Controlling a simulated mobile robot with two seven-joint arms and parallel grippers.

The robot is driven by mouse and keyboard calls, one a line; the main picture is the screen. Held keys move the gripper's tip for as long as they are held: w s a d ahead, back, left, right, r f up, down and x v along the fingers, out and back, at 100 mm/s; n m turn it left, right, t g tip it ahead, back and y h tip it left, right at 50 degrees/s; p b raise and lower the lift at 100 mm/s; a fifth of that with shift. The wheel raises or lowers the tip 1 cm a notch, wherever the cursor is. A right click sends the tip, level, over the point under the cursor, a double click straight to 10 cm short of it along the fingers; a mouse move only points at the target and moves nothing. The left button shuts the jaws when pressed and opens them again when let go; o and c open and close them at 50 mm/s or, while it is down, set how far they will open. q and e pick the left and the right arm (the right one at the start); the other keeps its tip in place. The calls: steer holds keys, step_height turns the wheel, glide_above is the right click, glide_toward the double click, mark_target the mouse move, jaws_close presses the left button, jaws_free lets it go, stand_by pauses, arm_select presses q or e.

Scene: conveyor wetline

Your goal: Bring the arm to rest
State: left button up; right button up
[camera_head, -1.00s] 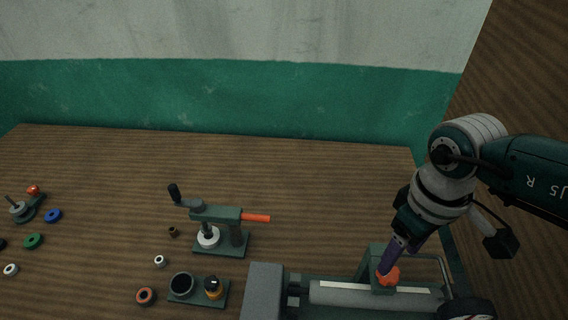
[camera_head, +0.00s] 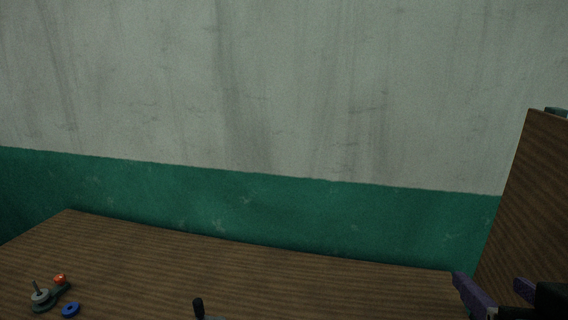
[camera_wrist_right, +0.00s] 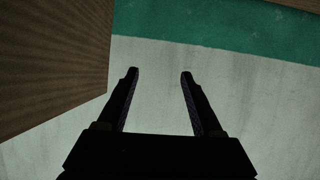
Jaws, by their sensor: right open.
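My right gripper (camera_head: 490,290) is at the lower right edge of the head view, with its purple fingers apart. In the right wrist view, the gripper (camera_wrist_right: 158,75) is open and empty, with its two dark fingers spread and nothing between them. Behind them are the pale wall (camera_wrist_right: 155,60) and its green band (camera_wrist_right: 215,25). Most of the right arm is outside the head view. My left gripper is in neither view.
The wooden table (camera_head: 240,270) fills the bottom of the head view. A small grey stand with a peg (camera_head: 42,298), a red knob (camera_head: 60,278) and a blue ring (camera_head: 71,310) lie at the left. A black handle (camera_head: 198,307) shows at the bottom. A wooden panel (camera_head: 530,200) stands at the right.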

steer(key=s+a+f+n+g+y, duration=0.25)
steer(key=s+g, duration=0.25)
steer(key=s, duration=0.5)
steer(key=s+a+f+n+g+y, duration=0.1)
steer(key=s+f+n+g+y, duration=0.2)
steer(key=s, duration=0.6)
step_height(320, 180, up, 15)
steer(key=g+h+p, duration=0.1)
steer(key=p, duration=1.4)
steer(key=shift+a+r+m, duration=0.15)
steer(key=shift+a+m, duration=0.05)
steer(key=shift+m, duration=0.15)
steer(key=shift+w, duration=0.1)
